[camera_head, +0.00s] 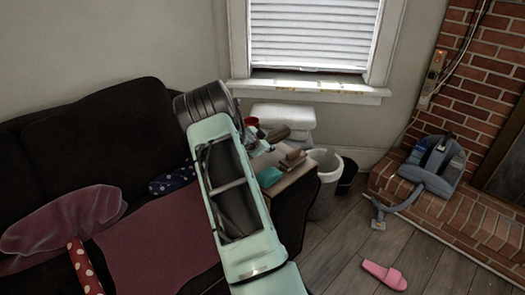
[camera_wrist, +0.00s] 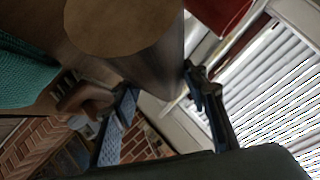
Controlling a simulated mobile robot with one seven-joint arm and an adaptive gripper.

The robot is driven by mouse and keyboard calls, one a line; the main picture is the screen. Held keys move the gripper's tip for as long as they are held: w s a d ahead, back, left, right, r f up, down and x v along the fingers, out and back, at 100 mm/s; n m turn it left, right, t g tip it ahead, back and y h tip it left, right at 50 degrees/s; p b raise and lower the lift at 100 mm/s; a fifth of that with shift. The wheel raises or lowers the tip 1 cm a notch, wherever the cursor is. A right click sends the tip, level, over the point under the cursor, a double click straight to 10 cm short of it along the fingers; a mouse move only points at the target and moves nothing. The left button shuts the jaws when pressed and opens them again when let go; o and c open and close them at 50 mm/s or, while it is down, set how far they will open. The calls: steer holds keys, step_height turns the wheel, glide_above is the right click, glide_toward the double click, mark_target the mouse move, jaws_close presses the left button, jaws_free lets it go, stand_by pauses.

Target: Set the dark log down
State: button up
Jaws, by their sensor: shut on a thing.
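The dark log shows large in the wrist view (camera_wrist: 168,62), with its paler round cut end towards the upper left. My gripper (camera_wrist: 160,80) has one finger on each side of the log and is shut on it. In the head view the brown log (camera_head: 277,133) shows just right of my arm, above the back of a small table (camera_head: 291,181). My gripper is mostly hidden behind my arm there. I cannot tell whether the log touches the table.
Brown wooden pieces (camera_head: 293,160) and a teal item (camera_head: 269,177) lie on the table. A red object (camera_head: 251,121) is near the log. A white bin (camera_head: 325,185) stands right of the table, a dark sofa (camera_head: 95,130) left. White stacked containers (camera_head: 283,113) stand below the window.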

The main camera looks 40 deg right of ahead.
steer(key=shift+w+a+f, duration=0.2)
steer(key=shift+w+f, duration=0.4)
steer(key=shift+w, duration=0.05)
steer(key=f, duration=0.2)
steer(key=f+b, duration=0.1)
steer(key=shift+w+a+f, duration=0.1)
steer(key=shift+w+f, duration=0.15)
steer(key=shift+f, duration=0.15)
steer(key=shift+r, duration=0.1)
steer(key=o, duration=1.6)
steer(key=shift+f, duration=0.2)
